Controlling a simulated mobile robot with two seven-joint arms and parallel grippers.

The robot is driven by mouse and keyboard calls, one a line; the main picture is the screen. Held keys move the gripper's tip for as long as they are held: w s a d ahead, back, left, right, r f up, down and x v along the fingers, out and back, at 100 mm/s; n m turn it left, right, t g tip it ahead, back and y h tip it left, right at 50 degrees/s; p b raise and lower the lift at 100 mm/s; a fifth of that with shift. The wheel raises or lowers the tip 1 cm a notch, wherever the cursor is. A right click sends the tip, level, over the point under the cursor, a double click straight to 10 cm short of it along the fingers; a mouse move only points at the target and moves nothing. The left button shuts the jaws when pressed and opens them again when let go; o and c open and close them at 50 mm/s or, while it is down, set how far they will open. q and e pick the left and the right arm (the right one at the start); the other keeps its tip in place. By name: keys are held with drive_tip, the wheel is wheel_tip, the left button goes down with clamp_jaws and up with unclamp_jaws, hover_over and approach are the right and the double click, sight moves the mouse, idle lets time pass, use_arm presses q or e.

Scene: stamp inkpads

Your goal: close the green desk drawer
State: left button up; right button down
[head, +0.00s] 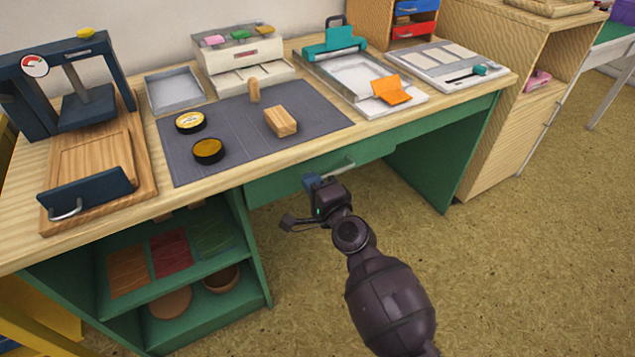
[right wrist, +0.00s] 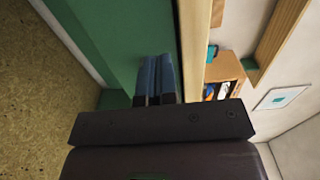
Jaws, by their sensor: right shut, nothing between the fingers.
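The green desk drawer (head: 272,188) is under the front edge of the wooden desktop, in the middle of the head view. Its front looks close to flush below the desktop edge; I cannot tell whether a small gap is left. Its light handle (head: 344,166) shows just right of my right gripper. My right gripper (head: 311,181) is shut and empty, with its blue fingertips at the drawer front. In the right wrist view the fingers (right wrist: 157,80) are together before a green surface (right wrist: 120,35); contact is unclear. My left gripper is not in view.
On the desktop are a dark mat (head: 230,125) with inkpads and wooden blocks, a press (head: 70,85) at left and trays behind. Green open shelves (head: 200,270) stand below left. A green side panel (head: 440,160) stands at right. The floor in front is clear.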

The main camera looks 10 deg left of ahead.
use_arm(q)
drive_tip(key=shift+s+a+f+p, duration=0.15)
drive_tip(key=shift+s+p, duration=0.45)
drive_tip(key=shift+p, duration=0.15)
use_arm(e)
drive_tip(key=v, duration=1)
drive_tip(key=shift+s+d, duration=0.15)
drive_tip(key=shift+f, duration=0.15)
